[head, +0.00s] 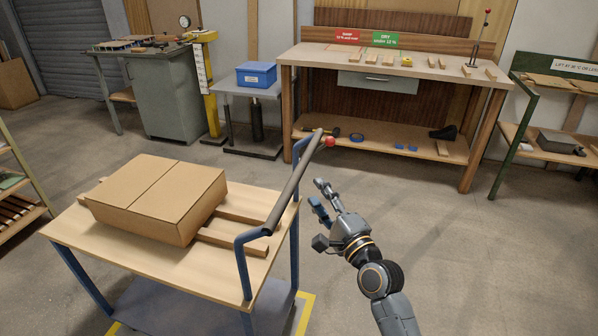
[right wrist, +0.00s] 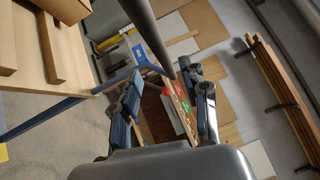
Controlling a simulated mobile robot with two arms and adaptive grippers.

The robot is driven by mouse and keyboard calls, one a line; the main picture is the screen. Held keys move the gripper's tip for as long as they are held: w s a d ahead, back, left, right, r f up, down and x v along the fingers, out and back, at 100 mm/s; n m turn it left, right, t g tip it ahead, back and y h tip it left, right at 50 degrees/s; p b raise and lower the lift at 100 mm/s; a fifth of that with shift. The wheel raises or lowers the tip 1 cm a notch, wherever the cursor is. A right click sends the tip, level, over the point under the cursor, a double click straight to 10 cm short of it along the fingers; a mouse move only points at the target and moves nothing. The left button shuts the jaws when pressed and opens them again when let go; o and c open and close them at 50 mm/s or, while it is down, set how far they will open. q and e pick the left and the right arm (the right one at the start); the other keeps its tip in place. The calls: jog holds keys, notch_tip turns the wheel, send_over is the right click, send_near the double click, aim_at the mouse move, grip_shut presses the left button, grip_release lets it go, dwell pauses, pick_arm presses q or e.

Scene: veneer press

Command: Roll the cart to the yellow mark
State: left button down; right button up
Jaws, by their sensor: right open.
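The cart (head: 190,275) has a wooden top, blue legs and a grey lower shelf. Its dark handle bar (head: 292,185) sits on blue uprights at the right end; a red knob (head: 329,142) shows by the bar's far end. Yellow marking (head: 306,312) shows on the floor at the cart's lower right, partly hidden under it. My right gripper (head: 319,196) is open and empty, just right of the handle bar and apart from it. In the right wrist view the bar (right wrist: 160,35) runs ahead of the spread fingers (right wrist: 168,88). My left gripper is out of view.
A cardboard box (head: 160,195) lies on wooden strips on the cart. A workbench (head: 390,65) stands behind, with a lift table holding a blue bin (head: 256,75) to its left. A green rack (head: 540,110) stands at right. The floor at right is clear.

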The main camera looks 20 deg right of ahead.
aim_at(300, 171)
jog(key=x, duration=0.9)
jog(key=shift+w+a, duration=0.15)
jog(key=shift+w, duration=0.25)
jog(key=shift+c, duration=0.2)
grip_shut()
